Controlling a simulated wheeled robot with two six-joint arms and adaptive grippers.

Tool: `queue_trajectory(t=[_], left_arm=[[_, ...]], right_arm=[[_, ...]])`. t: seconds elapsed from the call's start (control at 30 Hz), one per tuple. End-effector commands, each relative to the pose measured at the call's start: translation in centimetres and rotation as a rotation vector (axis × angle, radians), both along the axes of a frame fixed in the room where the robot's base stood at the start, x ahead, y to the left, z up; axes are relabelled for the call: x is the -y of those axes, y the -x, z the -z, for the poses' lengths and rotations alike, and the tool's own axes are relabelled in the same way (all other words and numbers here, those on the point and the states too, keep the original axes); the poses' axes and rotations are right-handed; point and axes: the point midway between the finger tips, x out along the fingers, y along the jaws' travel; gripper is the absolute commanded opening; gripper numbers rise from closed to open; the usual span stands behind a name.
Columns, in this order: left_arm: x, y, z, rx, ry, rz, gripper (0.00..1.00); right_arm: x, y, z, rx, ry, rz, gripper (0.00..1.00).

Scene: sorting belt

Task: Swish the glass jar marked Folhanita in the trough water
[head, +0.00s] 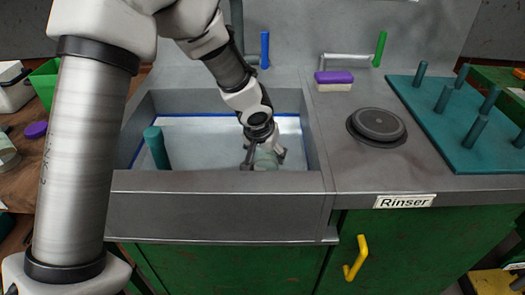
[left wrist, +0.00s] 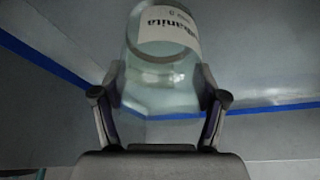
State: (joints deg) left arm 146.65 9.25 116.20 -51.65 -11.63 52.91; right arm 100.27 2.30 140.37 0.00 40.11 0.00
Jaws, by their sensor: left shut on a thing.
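The glass jar (left wrist: 160,80) fills the middle of the left wrist view, clear and pale, with a white label on which "anita" can be read. In the head view the jar (head: 265,158) is a small pale shape at the gripper, mostly hidden. My left gripper (head: 264,156) reaches down into the grey trough (head: 220,183). Its two fingers (left wrist: 160,112) are shut on the jar, one on each side. The trough holds pale water (head: 205,145) with a blue line around its walls. How deep the jar sits in the water is hard to tell. My right gripper is not in view.
A teal peg (head: 157,148) stands in the trough's left part. Right of the trough are a round black rinser (head: 377,126), a purple-topped brush or sponge (head: 334,78) and a teal peg board (head: 440,125). Blue and green tap handles stand behind. The trough's front wall is raised.

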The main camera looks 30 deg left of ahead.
Motion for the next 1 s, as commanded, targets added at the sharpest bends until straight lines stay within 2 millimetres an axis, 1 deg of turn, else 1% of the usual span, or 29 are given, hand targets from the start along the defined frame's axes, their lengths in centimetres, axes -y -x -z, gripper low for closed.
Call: queue_trajectory(t=[0.07, 0.23, 0.43, 0.53, 0.6, 0.7, 0.9, 1.0], left_arm=[[-0.3, 0.2, 0.3, 0.001, 0.001, -0.001, 0.29], [-2.2, 1.3, 0.8, 0.004, 0.004, -0.003, 0.29], [-4.7, 2.9, 0.7, 0.003, 0.004, -0.001, 0.29], [-5.9, 3.6, 0.4, 0.004, 0.005, -0.002, 0.29], [-6.5, 4.0, 0.3, 0.003, 0.004, -0.002, 0.29], [-6.9, 4.2, 0.1, 0.000, 0.000, 0.001, 0.29], [-6.8, 4.2, 0.0, 0.000, -0.001, 0.001, 0.29], [-6.4, 3.9, -0.2, -0.003, -0.003, 0.001, 0.29]], right_arm=[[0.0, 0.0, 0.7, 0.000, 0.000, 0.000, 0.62], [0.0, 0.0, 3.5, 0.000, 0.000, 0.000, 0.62], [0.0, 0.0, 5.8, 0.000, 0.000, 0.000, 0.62], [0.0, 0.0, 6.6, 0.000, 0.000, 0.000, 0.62], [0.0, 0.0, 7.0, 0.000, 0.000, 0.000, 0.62], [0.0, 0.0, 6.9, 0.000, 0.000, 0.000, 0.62], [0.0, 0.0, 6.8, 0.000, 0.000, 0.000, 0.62], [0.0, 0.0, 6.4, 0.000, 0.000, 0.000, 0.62]])
